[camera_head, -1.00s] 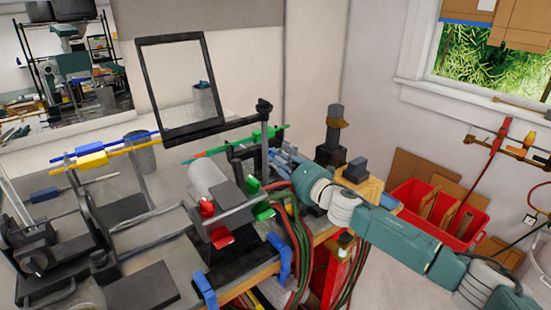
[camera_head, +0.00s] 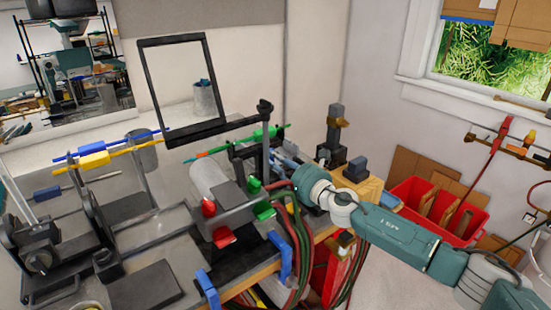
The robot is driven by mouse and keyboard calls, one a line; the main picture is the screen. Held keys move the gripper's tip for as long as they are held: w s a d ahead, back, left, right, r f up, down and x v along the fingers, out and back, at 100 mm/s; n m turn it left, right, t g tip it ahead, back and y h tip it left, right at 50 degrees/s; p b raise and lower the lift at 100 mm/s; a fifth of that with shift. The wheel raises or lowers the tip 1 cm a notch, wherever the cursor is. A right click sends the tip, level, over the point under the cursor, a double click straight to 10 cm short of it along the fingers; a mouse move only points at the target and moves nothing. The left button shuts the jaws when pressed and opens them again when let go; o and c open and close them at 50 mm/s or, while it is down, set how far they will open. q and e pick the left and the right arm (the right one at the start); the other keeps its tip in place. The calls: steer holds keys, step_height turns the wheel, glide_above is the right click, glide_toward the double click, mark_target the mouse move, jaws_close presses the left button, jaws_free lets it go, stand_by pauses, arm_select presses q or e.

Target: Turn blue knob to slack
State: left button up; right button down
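I cannot clearly make out a blue knob. Red knobs (camera_head: 208,208) and green knobs (camera_head: 265,211) show on the grey cylindrical apparatus (camera_head: 212,182) on the bench. My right arm reaches in from the right, and its end lies just behind and to the right of the green knobs. My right gripper (camera_head: 287,170) is small and partly hidden among bluish-grey parts there. I cannot tell whether its fingers are open or touching anything. My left gripper is not in view.
Blue clamps (camera_head: 207,290) grip the bench edge. Red and green hoses (camera_head: 300,230) hang beside my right arm. A red bin (camera_head: 450,225) sits right, behind the arm.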

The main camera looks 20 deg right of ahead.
steer(key=shift+f+n, duration=0.15)
steer(key=shift+n, duration=0.95)
steer(key=c, duration=1.7)
jaws_free()
steer(key=shift+o, duration=0.2)
steer(key=shift+s+d, duration=0.1)
steer(key=shift+s, duration=0.05)
steer(key=v, duration=1.1)
steer(key=shift+s, duration=0.4)
steer(key=shift+d, duration=0.15)
